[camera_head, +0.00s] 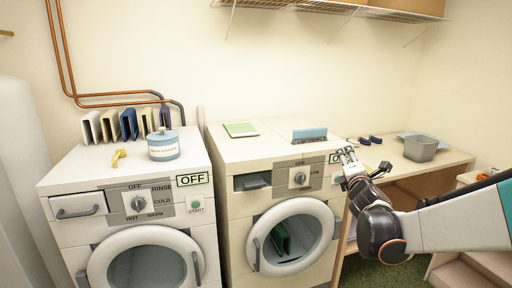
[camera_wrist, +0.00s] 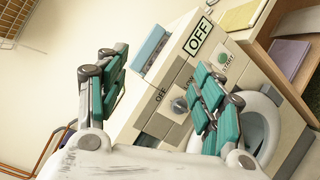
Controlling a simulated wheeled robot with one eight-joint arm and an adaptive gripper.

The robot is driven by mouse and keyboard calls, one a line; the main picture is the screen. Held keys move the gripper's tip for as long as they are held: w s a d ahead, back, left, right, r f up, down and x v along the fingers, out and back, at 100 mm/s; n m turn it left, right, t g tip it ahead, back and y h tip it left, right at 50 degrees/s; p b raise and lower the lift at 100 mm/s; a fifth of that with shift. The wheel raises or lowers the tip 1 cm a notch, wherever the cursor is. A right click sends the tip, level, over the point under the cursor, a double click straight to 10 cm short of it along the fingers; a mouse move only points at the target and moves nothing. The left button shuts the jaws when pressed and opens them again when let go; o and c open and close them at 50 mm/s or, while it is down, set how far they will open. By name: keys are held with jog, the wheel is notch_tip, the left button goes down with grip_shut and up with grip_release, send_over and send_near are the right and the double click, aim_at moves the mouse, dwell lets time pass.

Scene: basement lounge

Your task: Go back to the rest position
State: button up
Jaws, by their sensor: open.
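My gripper (camera_head: 349,157) is at the right of the head view, in front of the right-hand washing machine's right top corner. It is apart from the machine as far as I can tell. In the wrist view my gripper (camera_wrist: 162,95) has its two green-padded fingers spread wide, with nothing between them. Behind them the wrist view shows the machine's control panel, with its dial (camera_wrist: 179,105) and OFF sign (camera_wrist: 198,37). My arm reaches in from the right edge of the head view.
The right machine (camera_head: 237,143) carries a green book (camera_head: 240,129) and a blue object (camera_head: 310,135). A wooden table (camera_head: 449,158) with a grey bin (camera_head: 420,148) stands right.

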jog(key=s+r+m+g+h, duration=0.1)
jog(key=s+m+g+h, duration=0.1)
jog(key=s+m, duration=0.55)
jog(key=s+a+f+m+g+y, duration=0.1)
jog(key=s+a+f+m+g, duration=0.2)
jog(key=s, duration=0.7)
jog(key=s+a+f+m+g+y, duration=0.2)
jog(key=s+f+m, duration=0.3)
jog(key=s, duration=0.6)
jog(key=s+a+f+m+g+y, duration=0.1)
jog(key=s+a+f+m+g, duration=0.2)
jog(key=s, duration=0.8)
jog(key=a+f+m, duration=0.1)
jog(key=m, duration=0.1)
jog(key=shift+s+a+f+m+g, duration=0.15)
jog(key=shift+a+f+m+g, duration=0.05)
jog(key=shift+f+m+g, duration=0.15)
